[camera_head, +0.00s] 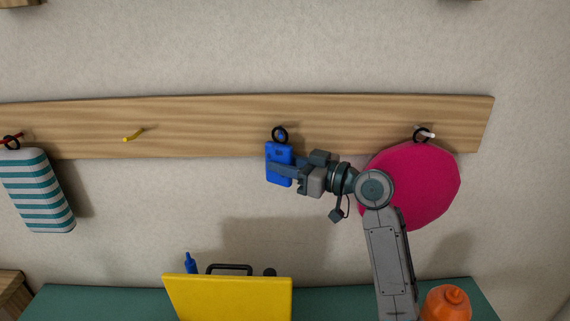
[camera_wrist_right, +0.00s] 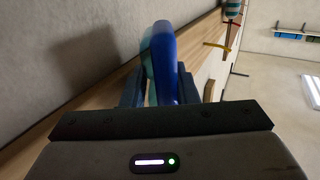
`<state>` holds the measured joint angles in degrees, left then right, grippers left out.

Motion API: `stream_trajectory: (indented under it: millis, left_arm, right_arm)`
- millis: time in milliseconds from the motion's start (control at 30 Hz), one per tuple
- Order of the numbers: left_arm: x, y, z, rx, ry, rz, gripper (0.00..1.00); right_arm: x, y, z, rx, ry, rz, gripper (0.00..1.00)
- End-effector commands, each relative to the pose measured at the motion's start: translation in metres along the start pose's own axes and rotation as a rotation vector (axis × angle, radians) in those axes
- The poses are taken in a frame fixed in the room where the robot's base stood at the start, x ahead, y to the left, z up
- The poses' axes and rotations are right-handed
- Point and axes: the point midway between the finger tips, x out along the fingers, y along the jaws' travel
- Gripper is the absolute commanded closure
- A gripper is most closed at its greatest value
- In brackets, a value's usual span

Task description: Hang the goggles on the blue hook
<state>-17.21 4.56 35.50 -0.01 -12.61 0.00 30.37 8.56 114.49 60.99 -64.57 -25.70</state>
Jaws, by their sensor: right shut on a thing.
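The goggles, a blue block-like item (camera_head: 278,165) with a black ring (camera_head: 280,134) on top, are held upright in front of the wooden rail. My right gripper (camera_head: 280,172) is shut on this item from the right. In the right wrist view, the blue item (camera_wrist_right: 165,60) stands between the two fingers (camera_wrist_right: 165,88). A bit of blue, seemingly the blue hook (camera_head: 281,134), shows inside the ring. I cannot tell whether the ring is around the hook or only in front of it. My left gripper is not in view.
The wooden rail (camera_head: 200,115) carries a free yellow hook (camera_head: 134,136). A striped item (camera_head: 36,190) hangs at the left, and a magenta disc (camera_head: 425,180) hangs from a white hook (camera_head: 425,132). Below, a yellow box (camera_head: 228,298) and orange bottle (camera_head: 447,303) stand on a green surface (camera_head: 100,302).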

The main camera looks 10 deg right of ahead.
Motion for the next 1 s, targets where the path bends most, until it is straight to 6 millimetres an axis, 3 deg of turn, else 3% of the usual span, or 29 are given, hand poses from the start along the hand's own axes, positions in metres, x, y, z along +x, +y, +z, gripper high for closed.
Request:
stream_trajectory:
  millis: [167, 200, 300, 1000]
  left_arm:
    - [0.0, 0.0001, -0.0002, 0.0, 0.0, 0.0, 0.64]
    - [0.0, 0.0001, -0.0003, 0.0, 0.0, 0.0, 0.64]
    - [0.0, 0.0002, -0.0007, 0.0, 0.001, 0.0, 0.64]
    - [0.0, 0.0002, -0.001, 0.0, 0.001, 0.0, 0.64]
  right_arm:
    - [0.0, -0.0001, -0.0001, 0.0, 0.0, 0.0, 0.96]
    - [0.0, -0.0001, -0.0001, 0.0, 0.0, 0.0, 0.67]
    - [0.0, 0.0, 0.0, 0.0, 0.0, 0.0, 0.48]
    - [-0.0006, 0.0012, -0.0023, -0.005, 0.005, 0.005, 0.48]
